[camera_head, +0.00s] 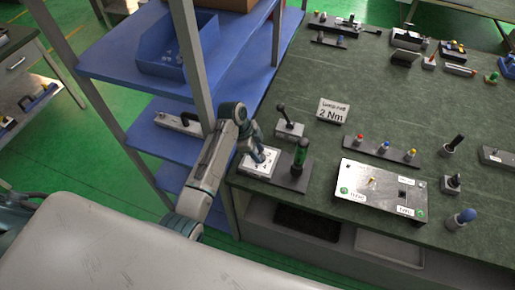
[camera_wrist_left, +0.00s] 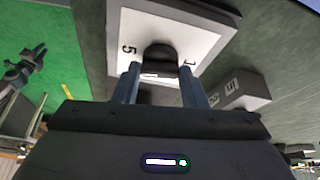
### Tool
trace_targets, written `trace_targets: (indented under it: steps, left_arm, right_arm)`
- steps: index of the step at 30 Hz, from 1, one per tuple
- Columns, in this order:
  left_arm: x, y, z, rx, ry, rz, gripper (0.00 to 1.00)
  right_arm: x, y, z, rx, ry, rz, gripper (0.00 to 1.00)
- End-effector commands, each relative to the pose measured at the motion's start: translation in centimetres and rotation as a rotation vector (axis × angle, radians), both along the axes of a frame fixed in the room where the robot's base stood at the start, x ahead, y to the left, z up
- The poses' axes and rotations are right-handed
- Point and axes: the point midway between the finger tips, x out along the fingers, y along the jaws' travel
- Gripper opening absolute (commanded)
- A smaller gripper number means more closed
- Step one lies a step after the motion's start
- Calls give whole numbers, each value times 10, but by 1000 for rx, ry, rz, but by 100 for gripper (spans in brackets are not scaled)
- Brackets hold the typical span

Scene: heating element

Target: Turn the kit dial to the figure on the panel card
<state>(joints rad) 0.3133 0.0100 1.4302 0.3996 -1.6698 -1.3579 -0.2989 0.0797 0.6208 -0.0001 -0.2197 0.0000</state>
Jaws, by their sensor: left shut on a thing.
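The kit dial is a white-topped box (camera_head: 250,168) near the left edge of the dark green table. In the left wrist view its white face (camera_wrist_left: 202,35) carries a "5" and another, partly hidden figure. I cannot tell which figure the knob points to. The panel card (camera_head: 333,111) stands behind and to the right and reads "2 Nm", with a small line above it. My right gripper is not in view.
A white panel box (camera_head: 380,190) lies to the right. A blue shelf rack (camera_head: 140,95) stands close at the left.

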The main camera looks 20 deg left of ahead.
Motion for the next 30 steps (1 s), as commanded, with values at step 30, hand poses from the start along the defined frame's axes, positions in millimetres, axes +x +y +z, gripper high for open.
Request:
trace_targets:
  steps: [30]
  left_arm:
    - [-8, -6, 0, -1, -1, 959, 15]
  right_arm:
    - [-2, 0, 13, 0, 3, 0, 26]
